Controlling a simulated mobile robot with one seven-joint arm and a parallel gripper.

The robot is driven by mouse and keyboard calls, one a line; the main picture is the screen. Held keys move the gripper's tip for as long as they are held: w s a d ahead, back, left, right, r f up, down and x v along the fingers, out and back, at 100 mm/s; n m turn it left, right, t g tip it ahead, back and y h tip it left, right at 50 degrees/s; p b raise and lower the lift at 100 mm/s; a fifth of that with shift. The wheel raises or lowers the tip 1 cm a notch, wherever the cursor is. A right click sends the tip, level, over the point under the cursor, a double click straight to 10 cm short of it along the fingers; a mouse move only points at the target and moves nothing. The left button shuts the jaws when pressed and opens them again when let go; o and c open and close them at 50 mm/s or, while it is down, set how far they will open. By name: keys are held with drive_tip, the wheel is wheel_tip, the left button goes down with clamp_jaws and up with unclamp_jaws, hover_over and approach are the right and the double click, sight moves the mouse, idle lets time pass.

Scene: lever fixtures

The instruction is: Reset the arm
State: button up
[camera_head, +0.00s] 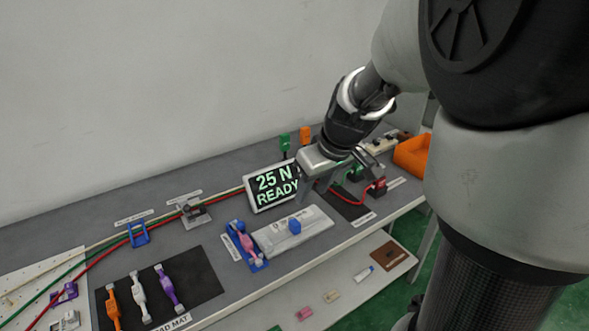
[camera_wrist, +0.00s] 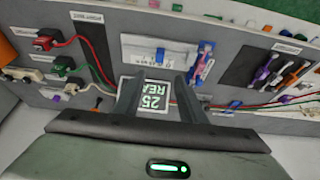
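My gripper (camera_head: 316,188) hangs at the end of my arm above the bench, in front of the display and beside its right edge in the head view. In the wrist view, the two fingers of my gripper (camera_wrist: 158,82) stand wide apart with nothing held between them. The display (camera_head: 273,186) reads "25 N READY"; it also shows in the wrist view (camera_wrist: 153,102), behind and between the fingers. My arm is bent and reaches in from the upper right of the head view.
A grey fixture with a blue knob (camera_head: 294,226) lies before the display. Coloured levers sit on a black mat (camera_head: 190,262) at left. Red and green cables and plugs (camera_head: 376,187) are at right, near an orange bin (camera_head: 412,155). A lower shelf holds small blocks.

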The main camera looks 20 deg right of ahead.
drive_tip(key=s+a+r+m, duration=0.1)
drive_tip(key=s+a+r, duration=0.15)
drive_tip(key=s, duration=0.35)
drive_tip(key=s+a+r+m+t+h, duration=0.1)
drive_tip(key=s+r, duration=0.2)
drive_tip(key=s, duration=0.3)
drive_tip(key=s+a+r+m, duration=0.1)
drive_tip(key=s+a+r, duration=0.15)
drive_tip(key=s, duration=0.35)
wheel_tip(320, 180, up, 15)
drive_tip(key=p, duration=1.4)
drive_tip(key=shift+s+d+m, duration=0.3)
drive_tip(key=shift+s, duration=0.15)
